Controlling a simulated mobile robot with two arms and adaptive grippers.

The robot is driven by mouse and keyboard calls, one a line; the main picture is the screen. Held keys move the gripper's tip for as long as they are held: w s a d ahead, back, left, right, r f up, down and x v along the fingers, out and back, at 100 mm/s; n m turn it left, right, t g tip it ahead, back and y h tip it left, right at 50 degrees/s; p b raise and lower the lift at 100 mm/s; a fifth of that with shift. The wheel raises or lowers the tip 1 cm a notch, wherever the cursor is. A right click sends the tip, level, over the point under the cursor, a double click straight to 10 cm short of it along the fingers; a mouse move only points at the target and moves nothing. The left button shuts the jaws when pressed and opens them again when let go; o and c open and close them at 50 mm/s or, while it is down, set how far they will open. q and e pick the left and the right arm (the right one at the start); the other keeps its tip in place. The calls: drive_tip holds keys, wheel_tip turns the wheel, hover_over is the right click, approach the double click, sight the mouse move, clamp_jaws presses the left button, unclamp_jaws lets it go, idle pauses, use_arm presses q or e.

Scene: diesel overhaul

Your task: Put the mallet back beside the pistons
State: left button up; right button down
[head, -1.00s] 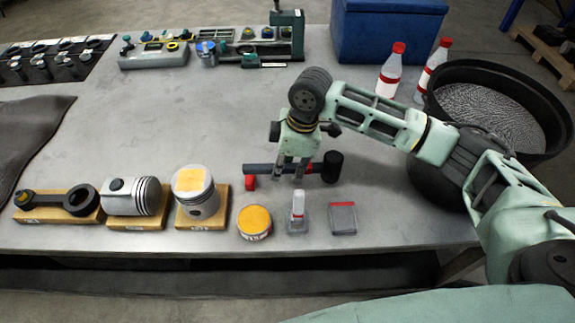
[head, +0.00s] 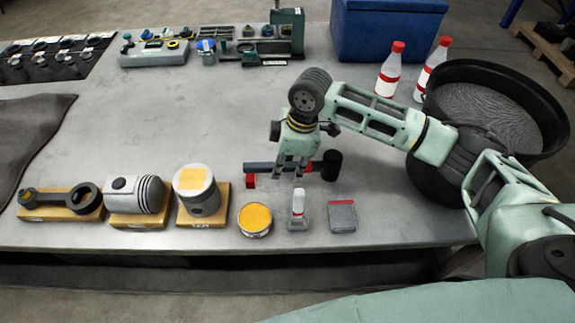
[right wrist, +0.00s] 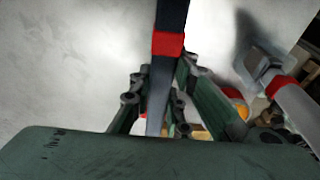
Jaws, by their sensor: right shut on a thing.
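The mallet has a dark handle (head: 262,167) with red parts and a black cylindrical head (head: 331,166) at its right end. A red piece (head: 249,181) shows at its left end. My right gripper (head: 289,173) points down and is shut on the handle near its middle. In the right wrist view the handle (right wrist: 167,72), with a red band, runs between the fingers. I cannot tell whether the mallet touches the table. To its left, a piston (head: 137,194) lies on its side and another piston (head: 197,192) stands upright, each on a wooden block. My left gripper is not in view.
A connecting rod (head: 62,201) lies on a wooden block at left. A yellow-topped tin (head: 254,219), a small white-and-grey item (head: 297,211) and a grey box (head: 342,216) stand along the front. A black tub (head: 553,135) is at right. The table's middle (head: 200,115) is clear.

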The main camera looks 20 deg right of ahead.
drive_tip(key=shift+f+b, duration=0.3)
drive_tip(key=shift+f, duration=0.7)
drive_tip(key=c, duration=1.6)
unclamp_jaws()
drive_tip(key=shift+f, duration=0.1)
drive_tip(key=r, duration=0.4)
drive_tip(key=d+r, duration=0.1)
drive_tip(key=r, duration=0.3)
drive_tip(key=d+r, duration=0.1)
drive_tip(key=r, duration=0.2)
drive_tip(key=shift+s+d+r, duration=0.1)
drive_tip(key=shift+s+r, duration=0.15)
drive_tip(key=shift+r, duration=0.15)
